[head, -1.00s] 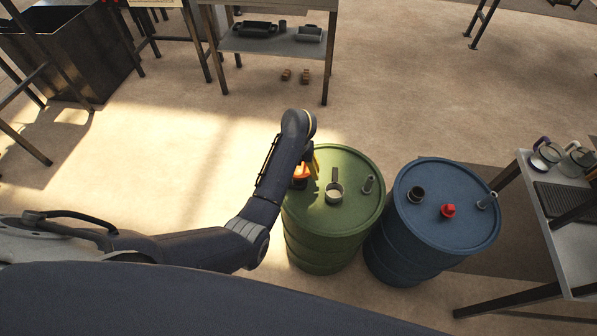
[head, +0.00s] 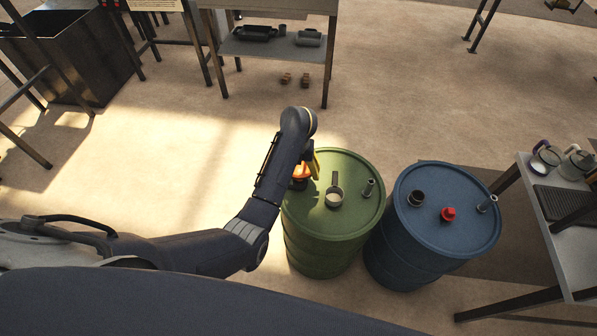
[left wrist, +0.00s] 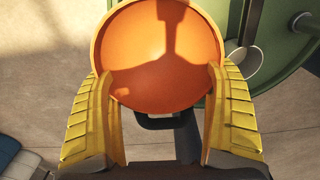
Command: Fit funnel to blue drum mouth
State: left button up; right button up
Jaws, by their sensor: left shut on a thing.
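The orange funnel (left wrist: 158,55) fills the middle of the left wrist view, its wide bowl between the two yellow fingers. My left gripper (left wrist: 160,88) is shut on it. In the head view the funnel (head: 300,176) shows only in part at the left edge of the green drum, behind my left arm, and the gripper (head: 311,164) is partly hidden there. The blue drum (head: 428,231) stands right of the green drum. On its top are a dark round mouth (head: 416,198), a red cap (head: 448,214) and a metal fitting (head: 487,203). My right gripper is not seen.
The green drum (head: 345,222) stands close beside the blue drum; a metal cup with a handle (head: 334,198) and a fitting (head: 369,187) are on its top. A table with jugs (head: 570,235) stands at right. A shelved bench (head: 272,45) is at the back.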

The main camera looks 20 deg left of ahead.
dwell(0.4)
pick_arm(q)
jog(key=shift+r, duration=1.1)
dwell(0.5)
